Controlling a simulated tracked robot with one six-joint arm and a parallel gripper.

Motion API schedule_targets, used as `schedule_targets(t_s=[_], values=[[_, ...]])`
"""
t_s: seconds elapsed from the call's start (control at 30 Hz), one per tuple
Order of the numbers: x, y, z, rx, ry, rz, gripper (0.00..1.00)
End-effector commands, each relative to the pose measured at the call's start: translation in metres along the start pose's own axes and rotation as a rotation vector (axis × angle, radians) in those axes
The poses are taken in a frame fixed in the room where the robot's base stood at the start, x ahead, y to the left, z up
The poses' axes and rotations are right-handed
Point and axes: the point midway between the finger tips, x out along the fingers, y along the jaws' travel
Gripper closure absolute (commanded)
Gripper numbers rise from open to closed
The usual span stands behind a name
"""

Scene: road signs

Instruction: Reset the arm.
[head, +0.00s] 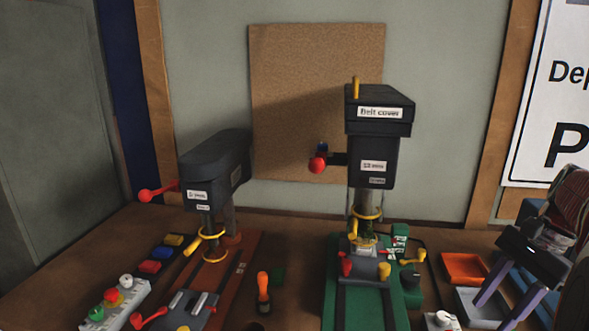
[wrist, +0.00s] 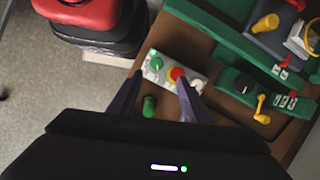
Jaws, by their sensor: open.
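My gripper (head: 491,315) is at the right edge of the head view, above the right end of the bench. Its two purple fingers are apart with nothing between them, and they point down and to the left. In the wrist view my gripper (wrist: 160,77) is also open, with its fingertips over a white control box (wrist: 196,83). The box has green, yellow and red controls. A green knob (wrist: 149,106) shows between the fingers. I cannot tell the height of the fingertips above the box.
A green drill press (head: 380,160) with a belt cover stands left of my gripper. A smaller drill press (head: 215,170) stands further left. An orange tray (head: 465,267) and a grey tray (head: 472,297) lie beside my gripper. A red and black object (wrist: 95,25) is on the floor.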

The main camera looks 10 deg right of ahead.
Motion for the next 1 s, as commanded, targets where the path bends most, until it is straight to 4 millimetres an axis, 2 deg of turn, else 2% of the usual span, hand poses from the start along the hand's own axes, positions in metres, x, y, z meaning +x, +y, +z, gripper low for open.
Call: schedule_targets(t_s=[0.2,0.47,0.7,1.0], values=[[0.012,-0.011,0.050,-0.202,0.097,0.003,0.56],[0.032,-0.013,0.108,-0.480,0.223,0.001,0.56],[0.053,-0.006,0.155,-0.742,0.333,-0.006,0.56],[0.082,0.009,0.204,-1.076,0.467,-0.029,0.56]])
